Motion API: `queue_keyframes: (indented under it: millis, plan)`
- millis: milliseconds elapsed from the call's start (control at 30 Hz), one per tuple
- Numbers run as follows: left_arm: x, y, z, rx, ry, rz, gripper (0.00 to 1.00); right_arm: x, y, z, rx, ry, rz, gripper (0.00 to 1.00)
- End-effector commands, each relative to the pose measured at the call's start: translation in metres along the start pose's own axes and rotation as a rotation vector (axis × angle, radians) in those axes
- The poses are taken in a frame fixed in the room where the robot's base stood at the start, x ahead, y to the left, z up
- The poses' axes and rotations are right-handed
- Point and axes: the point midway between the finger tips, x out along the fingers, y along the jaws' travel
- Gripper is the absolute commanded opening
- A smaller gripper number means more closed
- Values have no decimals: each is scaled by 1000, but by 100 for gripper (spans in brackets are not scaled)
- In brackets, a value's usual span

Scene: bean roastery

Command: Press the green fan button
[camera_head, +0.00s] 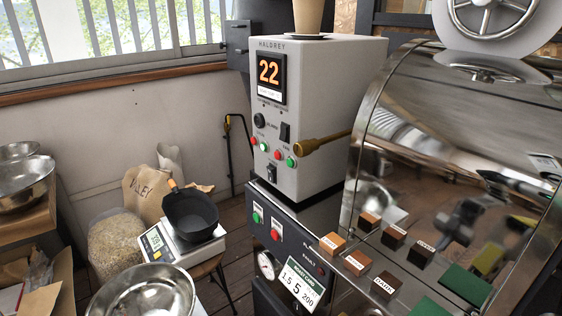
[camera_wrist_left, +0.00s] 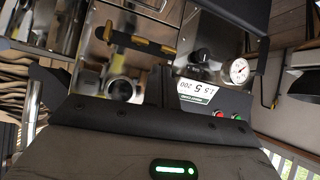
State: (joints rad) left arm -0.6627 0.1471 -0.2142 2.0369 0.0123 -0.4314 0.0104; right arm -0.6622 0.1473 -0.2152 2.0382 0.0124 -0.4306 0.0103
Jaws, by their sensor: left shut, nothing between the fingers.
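Several small green buttons show in the head view; their labels are too small to read. One green button (camera_head: 257,217) is on the dark lower panel, left of and above a red button (camera_head: 275,235). Two others, a green button (camera_head: 264,147) and a green button (camera_head: 290,162), sit among red ones on the grey control box (camera_head: 325,100). In the left wrist view, the lower-panel red button (camera_wrist_left: 219,114) shows beside the green one (camera_wrist_left: 236,117). My left gripper (camera_wrist_left: 166,88) is shut and empty, apart from the buttons. My right gripper is not in view.
The mirror-like roaster (camera_head: 440,140) fills the right, with several labelled blocks on its front. A wooden-handled lever (camera_head: 320,142) sticks out by the control box. A scale (camera_head: 165,250) with a black pan (camera_head: 190,215) and a steel bowl (camera_head: 140,295) stand left of the panel.

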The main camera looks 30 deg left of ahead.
Motion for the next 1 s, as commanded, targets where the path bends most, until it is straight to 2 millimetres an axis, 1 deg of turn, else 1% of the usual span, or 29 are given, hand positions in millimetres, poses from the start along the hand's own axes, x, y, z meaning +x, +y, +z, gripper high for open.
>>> queue_keyframes:
  millis: [67, 167, 267, 367, 400, 433, 467, 500, 567, 600, 700, 800, 900, 1000]
  plan:
    - [2, -1, -2, 8, 5, -2, 0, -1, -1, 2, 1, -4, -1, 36]
    - [6, -12, -12, 89, 27, -37, 0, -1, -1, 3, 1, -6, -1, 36]
    - [14, -41, -35, 296, 69, -132, 0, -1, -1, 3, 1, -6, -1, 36]
    - [21, -84, -76, 625, 115, -300, 0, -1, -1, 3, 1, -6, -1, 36]
    - [22, -103, -96, 778, 121, -384, 0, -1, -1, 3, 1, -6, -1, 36]
    - [22, -117, -111, 894, 121, -451, 0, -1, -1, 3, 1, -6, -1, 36]
    - [20, -130, -128, 1012, 116, -521, 0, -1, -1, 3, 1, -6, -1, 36]
    - [17, -148, -149, 1166, 99, -617, 0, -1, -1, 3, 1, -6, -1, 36]
    - [10, -171, -180, 1388, 52, -760, 0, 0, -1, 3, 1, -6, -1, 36]
    - [4, -185, -200, 1525, 8, -855, 0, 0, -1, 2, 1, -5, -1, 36]
    - [-12, -212, -244, 1822, -137, -1065, 0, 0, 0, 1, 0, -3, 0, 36]
    - [-27, -230, -276, 2035, -299, -1222, 0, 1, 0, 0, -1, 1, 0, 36]
    - [-37, -241, -295, 2167, -430, -1316, 0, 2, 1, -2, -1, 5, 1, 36]
    - [-42, -245, -304, 2227, -501, -1358, 0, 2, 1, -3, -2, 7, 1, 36]
